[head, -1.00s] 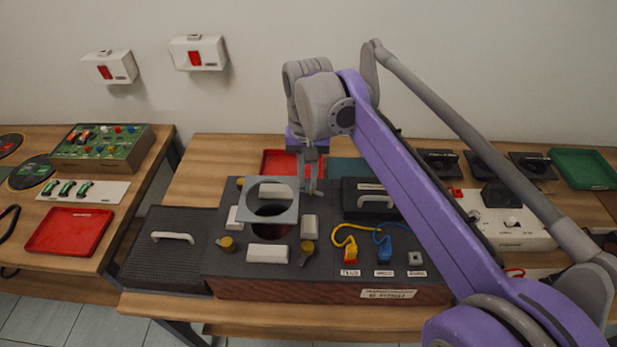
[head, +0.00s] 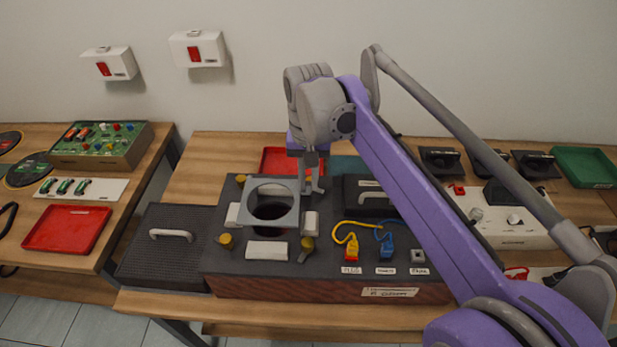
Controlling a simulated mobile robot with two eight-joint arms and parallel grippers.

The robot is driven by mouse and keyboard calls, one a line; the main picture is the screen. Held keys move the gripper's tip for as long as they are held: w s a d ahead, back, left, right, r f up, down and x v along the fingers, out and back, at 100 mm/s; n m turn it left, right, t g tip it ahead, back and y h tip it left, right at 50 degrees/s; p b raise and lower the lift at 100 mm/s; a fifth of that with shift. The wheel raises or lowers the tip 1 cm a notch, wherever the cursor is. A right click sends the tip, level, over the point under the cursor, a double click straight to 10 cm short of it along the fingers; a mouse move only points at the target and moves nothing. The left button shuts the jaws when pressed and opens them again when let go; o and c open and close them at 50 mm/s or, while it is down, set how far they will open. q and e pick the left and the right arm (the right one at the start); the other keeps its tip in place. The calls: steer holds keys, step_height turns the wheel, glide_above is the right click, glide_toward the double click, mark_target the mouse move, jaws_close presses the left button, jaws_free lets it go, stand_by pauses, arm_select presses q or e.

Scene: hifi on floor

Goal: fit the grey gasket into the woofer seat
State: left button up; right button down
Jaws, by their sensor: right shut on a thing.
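The grey gasket (head: 286,222) is a flat square plate with a large round hole. My right gripper (head: 311,188) is shut on its back right edge. The gasket is over the woofer seat (head: 269,212), a dark round opening in the top of the hifi cabinet (head: 230,266), and the opening shows through its hole. My left gripper is not in view.
Yellow-topped clamps (head: 225,241) stand around the seat. A black grille with a white handle (head: 171,234) lies to the left. Yellow and blue plugs (head: 351,250) are on the cabinet's right part. A red tray (head: 278,160) lies behind.

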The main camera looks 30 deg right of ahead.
steer(key=shift+f, duration=0.1)
stand_by(0.5)
steer(key=shift+f+b, duration=1.45)
steer(key=shift+f, duration=1.35)
steer(key=c, duration=0.8)
jaws_free()
step_height(320, 180, up, 11)
steer(key=shift+f+p, duration=0.1)
steer(key=shift+p, duration=0.85)
